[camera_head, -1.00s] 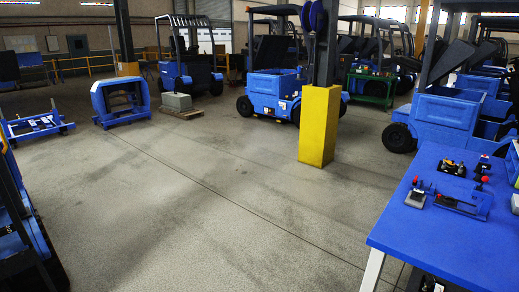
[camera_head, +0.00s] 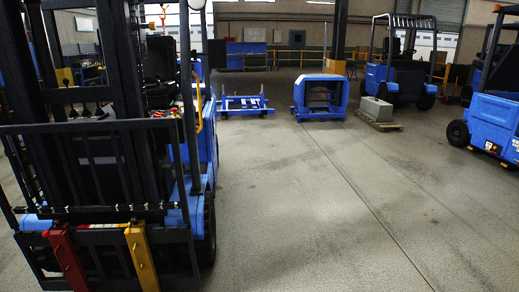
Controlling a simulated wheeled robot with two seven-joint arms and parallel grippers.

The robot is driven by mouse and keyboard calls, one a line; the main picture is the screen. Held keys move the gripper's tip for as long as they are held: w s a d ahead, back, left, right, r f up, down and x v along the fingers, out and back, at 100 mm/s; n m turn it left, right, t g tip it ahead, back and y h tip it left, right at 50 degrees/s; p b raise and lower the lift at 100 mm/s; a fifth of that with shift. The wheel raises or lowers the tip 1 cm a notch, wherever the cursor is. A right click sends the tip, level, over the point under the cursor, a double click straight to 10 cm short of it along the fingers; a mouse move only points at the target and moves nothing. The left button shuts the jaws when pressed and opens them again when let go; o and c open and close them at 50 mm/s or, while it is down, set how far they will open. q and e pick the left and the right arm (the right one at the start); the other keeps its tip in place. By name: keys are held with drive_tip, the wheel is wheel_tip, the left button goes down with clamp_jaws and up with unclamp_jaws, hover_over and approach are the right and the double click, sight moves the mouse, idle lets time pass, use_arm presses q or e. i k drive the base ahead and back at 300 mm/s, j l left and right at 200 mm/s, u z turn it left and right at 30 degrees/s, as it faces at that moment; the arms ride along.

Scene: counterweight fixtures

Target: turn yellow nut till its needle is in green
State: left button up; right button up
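No yellow nut, needle or green zone can be made out in the head view. Neither of my grippers is in view. A blue and black forklift (camera_head: 108,150) stands close at the left, its mast and carriage facing me. A red fork part (camera_head: 66,258) and a yellow fork part (camera_head: 142,258) hang low on its carriage. Whether any nut or gauge sits on it is too small or hidden to tell.
A blue wheeled frame (camera_head: 245,104), a blue counterweight-shaped shell (camera_head: 320,97) and a grey block on a pallet (camera_head: 376,109) stand farther back. More forklifts (camera_head: 400,68) are at the right. The grey floor (camera_head: 330,215) in the middle and right is clear.

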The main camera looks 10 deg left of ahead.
sight(151, 26)
drive_tip(key=i+j+u, duration=0.1)
drive_tip(key=i+u, duration=0.2)
drive_tip(key=i, duration=0.5)
drive_tip(key=i+u, duration=0.3)
drive_tip(key=i, duration=0.55)
